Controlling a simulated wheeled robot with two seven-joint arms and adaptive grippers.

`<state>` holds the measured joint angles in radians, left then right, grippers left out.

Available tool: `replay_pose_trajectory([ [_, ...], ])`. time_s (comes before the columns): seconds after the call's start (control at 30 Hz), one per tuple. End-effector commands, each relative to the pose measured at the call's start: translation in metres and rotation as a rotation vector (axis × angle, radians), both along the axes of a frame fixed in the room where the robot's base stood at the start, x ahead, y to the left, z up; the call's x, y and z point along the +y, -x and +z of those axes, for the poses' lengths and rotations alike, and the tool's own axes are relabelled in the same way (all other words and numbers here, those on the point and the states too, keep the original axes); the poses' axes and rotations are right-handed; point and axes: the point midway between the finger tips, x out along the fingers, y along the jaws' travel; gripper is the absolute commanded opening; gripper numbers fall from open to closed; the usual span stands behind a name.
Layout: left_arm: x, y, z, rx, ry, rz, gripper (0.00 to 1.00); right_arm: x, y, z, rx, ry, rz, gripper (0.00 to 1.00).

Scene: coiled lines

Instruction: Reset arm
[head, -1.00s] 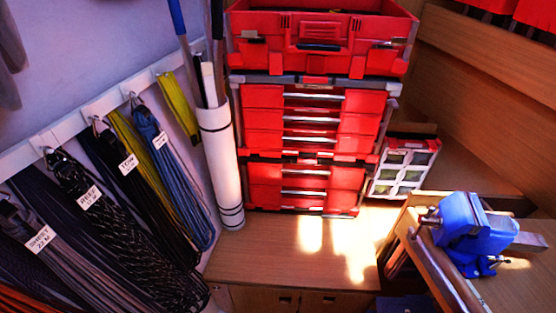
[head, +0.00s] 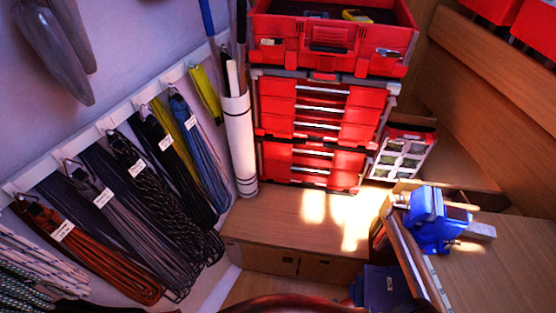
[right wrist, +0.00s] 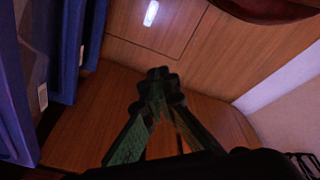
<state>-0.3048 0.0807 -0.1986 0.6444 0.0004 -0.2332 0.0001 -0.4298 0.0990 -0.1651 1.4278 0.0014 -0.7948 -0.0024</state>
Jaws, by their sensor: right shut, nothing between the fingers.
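My right gripper (right wrist: 158,80) shows in the right wrist view. Its dark fingers meet at the tips, and nothing is held between them. Wood panelling fills the view behind it. Neither gripper shows in the head view. Coiled lines hang from a white rail (head: 88,139) on the left wall in the head view. They include an orange coil (head: 95,255), a grey coil (head: 130,228), a black flecked coil (head: 160,205) and a blue coil (head: 203,150), several with white labels.
A red toolbox stack (head: 318,130) stands at the back, beside a white tube (head: 240,145) holding rods. A blue vise (head: 438,220) sits on the right bench (head: 500,265). Blue bins (right wrist: 65,50) stand close on the left in the right wrist view. A dark red curved edge (head: 290,303) shows at the bottom.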

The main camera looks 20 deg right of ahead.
Motion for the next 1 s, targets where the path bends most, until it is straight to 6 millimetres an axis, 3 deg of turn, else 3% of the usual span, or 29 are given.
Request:
replay_pose_trajectory([
  [0.03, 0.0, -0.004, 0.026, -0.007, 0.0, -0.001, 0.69, 0.001, 0.014, 0.003, 0.011, -0.001, 0.006, 0.0],
  [0.2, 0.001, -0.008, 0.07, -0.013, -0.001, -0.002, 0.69, 0.003, 0.068, -0.014, 0.035, -0.006, 0.027, 0.0],
  [0.4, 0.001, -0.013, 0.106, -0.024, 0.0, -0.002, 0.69, 0.0, 0.129, -0.017, 0.059, -0.008, 0.046, 0.0],
  [0.5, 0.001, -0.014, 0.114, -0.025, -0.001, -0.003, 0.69, -0.001, 0.147, -0.017, 0.064, -0.009, 0.051, 0.0],
  [0.67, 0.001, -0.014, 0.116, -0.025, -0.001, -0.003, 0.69, 0.0, 0.157, -0.019, 0.067, -0.01, 0.054, 0.0],
  [1.0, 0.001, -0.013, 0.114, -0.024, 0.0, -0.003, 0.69, -0.004, 0.157, -0.022, 0.074, -0.014, 0.053, 0.0],
])
